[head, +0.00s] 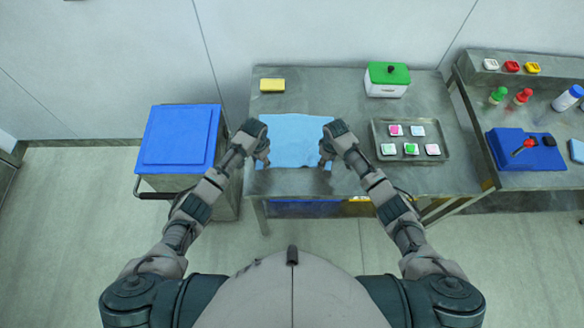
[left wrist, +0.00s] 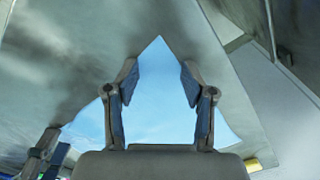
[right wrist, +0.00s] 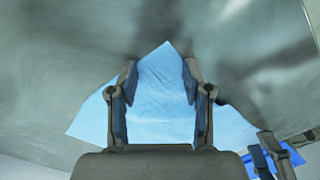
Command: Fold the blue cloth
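The blue cloth (head: 296,140) lies flat and spread out on the grey metal table. My left gripper (head: 265,163) is over its near left corner, and my right gripper (head: 325,163) is over its near right corner. In the left wrist view, the cloth (left wrist: 158,105) shows with a corner between the two spread fingers of the left gripper (left wrist: 160,80). In the right wrist view, the cloth (right wrist: 160,90) likewise has a corner between the spread fingers of the right gripper (right wrist: 157,80). Neither gripper is closed on the cloth.
A yellow sponge-like block (head: 272,85) lies at the table's back left. A white box with a green lid (head: 387,80) stands at the back right. A metal tray (head: 408,160) with several small coloured pieces is right of the cloth. A blue-lidded bin (head: 180,137) stands left.

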